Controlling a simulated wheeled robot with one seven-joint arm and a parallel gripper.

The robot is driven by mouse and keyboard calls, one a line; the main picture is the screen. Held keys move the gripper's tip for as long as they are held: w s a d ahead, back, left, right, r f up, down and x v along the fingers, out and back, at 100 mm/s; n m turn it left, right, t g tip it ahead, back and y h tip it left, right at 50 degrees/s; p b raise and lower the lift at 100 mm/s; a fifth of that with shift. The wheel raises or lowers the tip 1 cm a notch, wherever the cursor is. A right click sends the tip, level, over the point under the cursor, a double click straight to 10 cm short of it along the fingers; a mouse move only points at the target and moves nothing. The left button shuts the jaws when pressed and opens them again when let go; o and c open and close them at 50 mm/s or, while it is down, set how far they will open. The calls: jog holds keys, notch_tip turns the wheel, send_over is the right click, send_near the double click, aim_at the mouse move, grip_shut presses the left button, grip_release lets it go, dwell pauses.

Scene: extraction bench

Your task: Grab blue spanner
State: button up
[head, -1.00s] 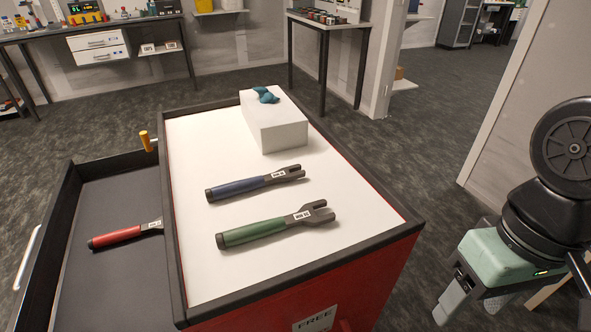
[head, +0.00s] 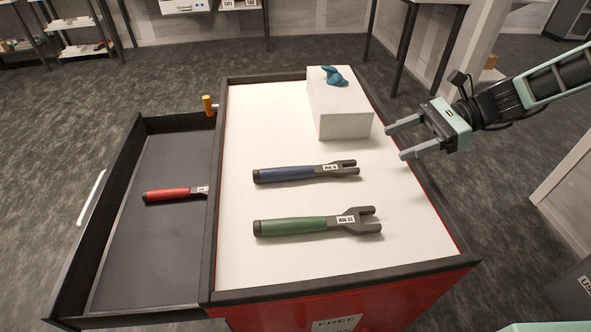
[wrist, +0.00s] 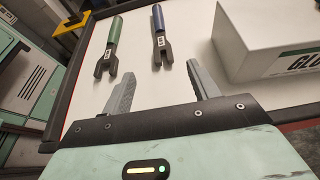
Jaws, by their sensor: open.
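The blue spanner (head: 290,174) lies flat on the white top of the red cart, its dark forked jaw to the right and its handle to the left. It also shows in the wrist view (wrist: 160,38), ahead of the fingers. My gripper (head: 396,139) is open and empty, at the cart's right edge, to the right of the blue spanner and apart from it. In the wrist view its two fingers (wrist: 158,82) are spread, with the blue spanner's fork just beyond the gap between them.
A green spanner (head: 295,227) lies nearer the front, parallel to the blue one. A white box (head: 343,125) with a teal item (head: 334,76) on top stands behind. A red-handled tool (head: 168,194) lies in the open drawer (head: 120,270) at left. The cart has a raised dark rim (head: 340,281).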

jog(key=p, duration=0.1)
send_near(331, 167)
jog(key=x, duration=0.3)
jog(key=shift+s+a, duration=0.25)
jog(key=shift+s, duration=0.05)
jog(key=shift+p+x, duration=0.65)
jog(key=shift+x, duration=1.95)
jog(key=shift+w+f, duration=0.1)
jog(key=shift+w, duration=0.1)
jog(key=c, duration=1.2)
